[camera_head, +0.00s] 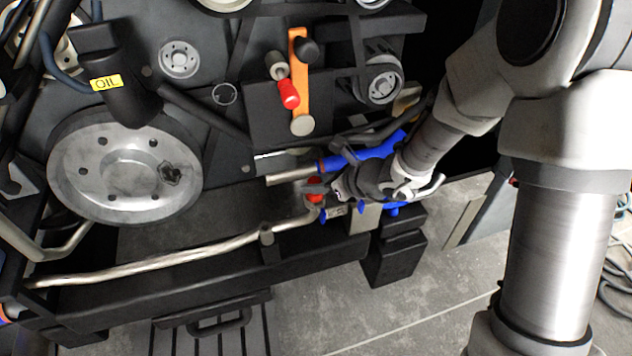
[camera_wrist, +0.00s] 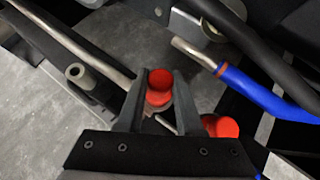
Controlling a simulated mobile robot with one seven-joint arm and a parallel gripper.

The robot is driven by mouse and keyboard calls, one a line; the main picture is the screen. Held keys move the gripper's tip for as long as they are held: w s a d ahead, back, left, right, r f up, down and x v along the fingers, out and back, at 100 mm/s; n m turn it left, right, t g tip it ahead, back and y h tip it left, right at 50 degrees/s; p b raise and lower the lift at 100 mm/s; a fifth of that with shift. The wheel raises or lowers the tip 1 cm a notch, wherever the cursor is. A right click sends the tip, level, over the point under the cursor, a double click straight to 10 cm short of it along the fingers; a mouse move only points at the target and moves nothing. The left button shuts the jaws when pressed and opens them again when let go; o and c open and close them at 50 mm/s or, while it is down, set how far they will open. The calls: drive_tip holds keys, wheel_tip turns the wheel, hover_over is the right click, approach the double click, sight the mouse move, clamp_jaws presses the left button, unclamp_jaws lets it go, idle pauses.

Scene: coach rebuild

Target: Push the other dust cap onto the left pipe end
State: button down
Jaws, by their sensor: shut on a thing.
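My gripper (camera_head: 317,192) is shut on a red dust cap (camera_head: 315,185), which shows between the two dark fingers (camera_wrist: 159,88) in the wrist view, where the cap (camera_wrist: 160,79) is seen end-on. A bent metal pipe (camera_head: 150,266) runs along the lower frame and curves up to end close to the held cap. The same pipe (camera_wrist: 85,52) passes behind the left finger in the wrist view. I cannot tell whether the cap touches or sits on its end. A second red cap (camera_wrist: 221,127) shows right of the fingers, partly hidden by my gripper.
A metal pipe with a blue hose (camera_wrist: 256,92) lies to the right of the fingers. A stubby post (camera_wrist: 79,74) stands beside the pipe. Above, an orange bar (camera_head: 300,70) carries a red-tipped fitting (camera_head: 288,94). A big pulley (camera_head: 125,170) fills the left.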

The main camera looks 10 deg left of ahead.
drive_tip(key=shift+f+b, duration=0.55)
drive_tip(key=shift+b, duration=0.1)
drive_tip(key=shift+c, duration=0.4)
unclamp_jaws()
drive_tip(key=shift+r, duration=0.15)
drive_tip(key=p+v, duration=0.4)
drive_tip(key=v, duration=0.4)
idle(0.4)
